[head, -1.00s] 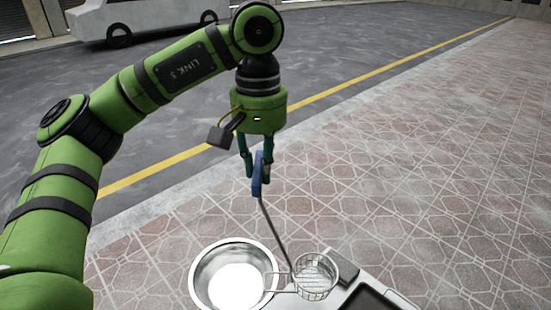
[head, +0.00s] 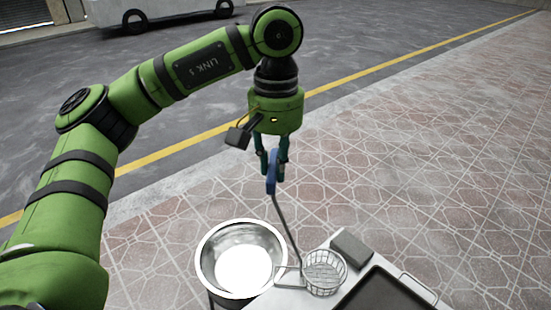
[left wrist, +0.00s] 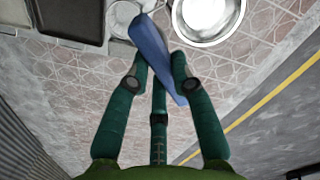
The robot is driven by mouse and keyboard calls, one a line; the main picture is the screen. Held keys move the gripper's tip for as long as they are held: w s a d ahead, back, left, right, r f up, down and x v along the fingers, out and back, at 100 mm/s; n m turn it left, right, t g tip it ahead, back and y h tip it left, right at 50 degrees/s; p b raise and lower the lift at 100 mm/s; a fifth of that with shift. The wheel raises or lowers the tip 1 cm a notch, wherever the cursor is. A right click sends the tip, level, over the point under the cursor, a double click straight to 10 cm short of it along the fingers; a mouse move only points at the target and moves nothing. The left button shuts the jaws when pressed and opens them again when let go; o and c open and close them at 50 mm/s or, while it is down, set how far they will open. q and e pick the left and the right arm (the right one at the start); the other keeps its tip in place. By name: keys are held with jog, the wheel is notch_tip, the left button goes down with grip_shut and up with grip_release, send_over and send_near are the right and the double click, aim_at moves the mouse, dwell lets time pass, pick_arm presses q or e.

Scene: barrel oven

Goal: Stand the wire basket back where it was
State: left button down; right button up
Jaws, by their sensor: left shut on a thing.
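The wire basket (head: 324,272) is a round mesh cup on a long thin rod with a blue handle (head: 271,180). It shows over the white table's far left part, near the bowl; I cannot tell whether it touches the surface. My left gripper (head: 273,172) is shut on the blue handle, above and behind the basket in the head view. In the left wrist view the handle (left wrist: 152,45) passes between the gripper's fingers (left wrist: 158,75), hiding part of the basket. My right gripper is not in view.
A shiny metal bowl (head: 241,285) stands left of the basket. A grey block (head: 352,246) lies on the white table (head: 277,302) just right of the basket, and a dark tray (head: 385,296) sits nearer right. Paved ground beyond is clear.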

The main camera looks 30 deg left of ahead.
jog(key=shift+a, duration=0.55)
pick_arm(q)
jog(key=shift+f, duration=0.15)
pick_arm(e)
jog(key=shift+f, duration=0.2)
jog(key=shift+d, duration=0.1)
pick_arm(q)
jog(key=c, duration=1)
grip_release()
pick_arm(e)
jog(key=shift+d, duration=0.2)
pick_arm(q)
jog(key=shift+o, duration=0.8)
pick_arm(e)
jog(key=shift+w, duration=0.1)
